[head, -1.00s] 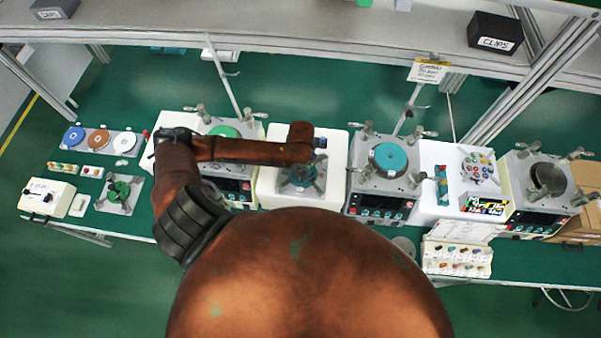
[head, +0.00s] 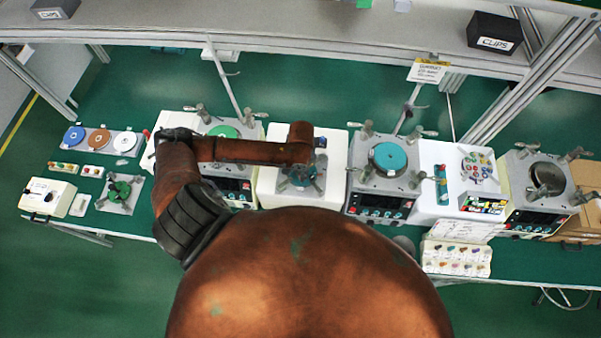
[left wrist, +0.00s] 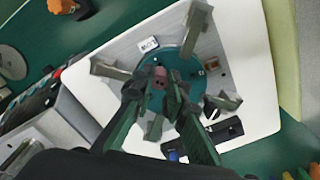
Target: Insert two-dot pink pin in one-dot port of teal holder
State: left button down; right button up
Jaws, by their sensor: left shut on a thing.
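The teal holder (left wrist: 190,68) is a round disc on a white board, seen in the left wrist view under my left gripper (left wrist: 158,88). That gripper is shut on a small pink pin (left wrist: 158,76), held over the disc. The pin's dots are too small to read, and whether its tip touches the disc cannot be told. A one-dot port cannot be made out, as the fingers cover part of the disc. In the head view my left gripper (head: 301,180) points down over the same spot, largely blending with the holder. My right gripper is not in view.
Grey clamp arms (left wrist: 110,70) surround the disc closely. A lapping machine with a teal plate (head: 388,158) stands to the right, and one with a green plate (head: 222,131) to the left. A tray of coloured discs (head: 98,138) lies at far left.

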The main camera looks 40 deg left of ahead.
pick_arm(q)
jog(key=shift+f+b, duration=0.35)
jog(key=shift+f, duration=0.8)
jog(key=c, duration=1.8)
grip_release()
notch_tip(320, 180, up, 12)
